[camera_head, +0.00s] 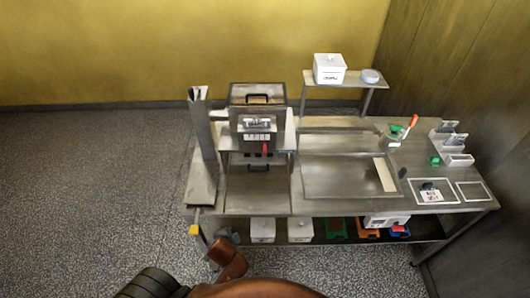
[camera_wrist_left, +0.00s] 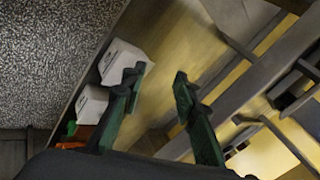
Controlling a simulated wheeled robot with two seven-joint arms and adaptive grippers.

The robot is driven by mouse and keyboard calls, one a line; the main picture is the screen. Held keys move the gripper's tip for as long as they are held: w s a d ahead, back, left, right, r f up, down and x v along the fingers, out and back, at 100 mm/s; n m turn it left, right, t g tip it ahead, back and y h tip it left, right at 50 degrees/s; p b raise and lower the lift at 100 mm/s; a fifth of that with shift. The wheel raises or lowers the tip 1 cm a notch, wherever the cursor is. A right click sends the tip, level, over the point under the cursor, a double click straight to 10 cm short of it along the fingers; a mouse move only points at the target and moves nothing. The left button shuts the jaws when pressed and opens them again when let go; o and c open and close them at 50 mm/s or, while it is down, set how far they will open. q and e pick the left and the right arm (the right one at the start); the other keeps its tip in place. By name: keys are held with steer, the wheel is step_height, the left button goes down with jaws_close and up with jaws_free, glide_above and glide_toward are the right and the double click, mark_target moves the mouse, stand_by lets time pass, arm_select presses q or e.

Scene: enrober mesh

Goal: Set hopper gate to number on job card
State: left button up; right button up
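The hopper (camera_head: 257,97) is a steel box with a dark handle on the left part of the bench. Below it is a front plate with a pale marked strip (camera_head: 257,136) and a small red piece (camera_head: 265,149), probably the gate pointer; its numbers are too small to read. My right gripper is not in view.
The steel bench (camera_head: 330,207) has a lower shelf with white boxes (camera_head: 300,230) and green and orange bins (camera_head: 368,228). A tall metal piece (camera_head: 199,150) stands left of the hopper. A raised shelf (camera_head: 346,78) holds a white container (camera_head: 329,68).

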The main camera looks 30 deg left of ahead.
arm_select(q)
step_height(320, 180, up, 8)
steer(key=a+f, duration=0.1)
steer(key=w+r+m+t+y, duration=0.1)
steer(key=w+r+m, duration=0.1)
steer(key=w+a+r+m+t+y, duration=0.1)
steer(key=w+r+m, duration=0.1)
steer(key=w+r+m+t+y, duration=0.1)
steer(key=w+r+m, duration=0.2)
steer(key=shift+w+a+r+y, duration=0.1)
steer(key=shift+a+y, duration=0.1)
steer(key=shift+y, duration=0.1)
steer(key=w+d+r+m+t+y, duration=0.1)
steer(key=w+d+r+m+t, duration=0.1)
steer(key=w+r+m, duration=0.3)
steer(key=m+t, duration=0.5)
steer(key=m, duration=0.6)
glide_toward(265, 152)
steer(key=w, duration=0.3)
steer(key=shift+y, duration=0.4)
steer(key=x, duration=0.5)
steer(key=shift+a+p, duration=0.35)
steer(key=shift+a, duration=0.25)
steer(key=shift+x, duration=0.9)
steer(key=shift+f, duration=0.15)
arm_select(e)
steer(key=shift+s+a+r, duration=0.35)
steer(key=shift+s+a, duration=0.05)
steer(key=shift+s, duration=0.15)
